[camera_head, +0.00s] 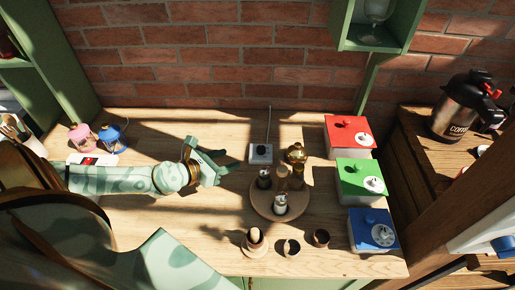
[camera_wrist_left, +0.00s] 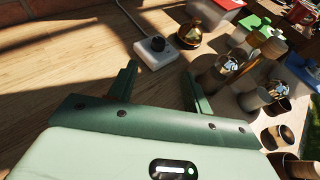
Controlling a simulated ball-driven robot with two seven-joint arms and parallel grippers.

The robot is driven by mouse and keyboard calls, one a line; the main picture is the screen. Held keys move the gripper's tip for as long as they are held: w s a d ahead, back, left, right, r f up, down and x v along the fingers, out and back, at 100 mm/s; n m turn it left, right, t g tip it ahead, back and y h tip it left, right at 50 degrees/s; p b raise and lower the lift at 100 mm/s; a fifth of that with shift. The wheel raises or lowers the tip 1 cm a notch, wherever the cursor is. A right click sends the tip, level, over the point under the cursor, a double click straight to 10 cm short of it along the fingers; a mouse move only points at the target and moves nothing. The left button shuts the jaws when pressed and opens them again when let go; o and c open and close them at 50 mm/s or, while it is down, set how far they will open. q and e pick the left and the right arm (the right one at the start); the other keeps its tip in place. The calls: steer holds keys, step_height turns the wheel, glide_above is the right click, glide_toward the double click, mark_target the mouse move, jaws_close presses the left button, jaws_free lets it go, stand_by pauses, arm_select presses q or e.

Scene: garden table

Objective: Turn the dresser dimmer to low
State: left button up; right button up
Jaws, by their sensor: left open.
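The dimmer is a small white box with a round black knob (camera_head: 261,150). It lies on the wooden table near the back, with a thin cord running up the brick wall. My left gripper (camera_head: 228,164) is open and empty, just left of the dimmer and apart from it. In the left wrist view, the dimmer (camera_wrist_left: 156,53) lies beyond the open fingers (camera_wrist_left: 159,76), roughly in line with the gap between them. The knob's setting is too small to read. My right gripper is not seen.
A round wooden tray (camera_head: 258,202) with shakers and jars stands close in front of the dimmer. A brass pot (camera_head: 297,153) is right of it. Red (camera_head: 341,148), green and blue boxes line the table's right side. Pink and blue lanterns (camera_head: 112,138) stand at the left.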

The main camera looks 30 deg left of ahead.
mark_target(260, 148)
arm_select(q)
steer(key=b+x, duration=0.1)
steer(key=x, duration=1.2)
steer(key=shift+f, duration=0.2)
steer(key=shift+w+f+b, duration=0.15)
steer(key=shift+w+b, duration=0.15)
steer(key=shift+w, duration=0.3)
steer(key=shift+d, duration=0.1)
